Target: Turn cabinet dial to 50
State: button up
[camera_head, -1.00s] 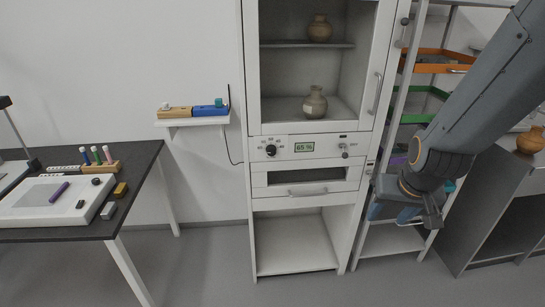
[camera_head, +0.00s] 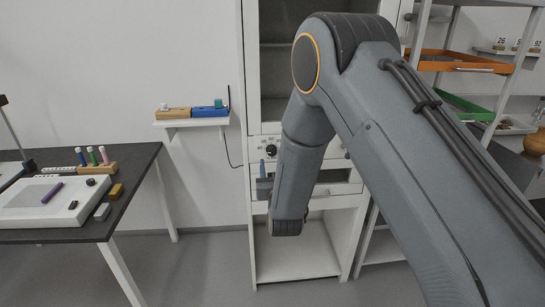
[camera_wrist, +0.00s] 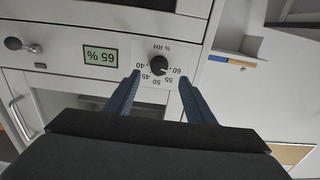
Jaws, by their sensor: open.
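The black cabinet dial (camera_wrist: 159,66) shows in the wrist view, on a white panel with a printed scale marked 40, 45, 50, 55 and 60 and "% RH". Its pointer is too small to read surely. The display (camera_wrist: 100,56) beside it reads 65 %. My gripper (camera_wrist: 159,77) is open, with one blue finger on each side of the dial and the dial between the tips; no contact shows. In the head view the dial (camera_head: 271,151) sits just above my gripper (camera_head: 267,168), and my arm hides the display.
The white cabinet (camera_head: 249,90) has a handled drawer below the panel. A small wall shelf (camera_head: 190,123) with blue and wooden blocks stands left. A black-topped table (camera_head: 120,205) is farther left.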

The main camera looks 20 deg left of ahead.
aim_at(272, 153)
jog(key=shift+p+x, duration=0.75)
jog(key=shift+x, duration=2.85)
jog(key=shift+d, duration=0.1)
jog(key=c, duration=1.1)
jog(key=shift+o, duration=0.2)
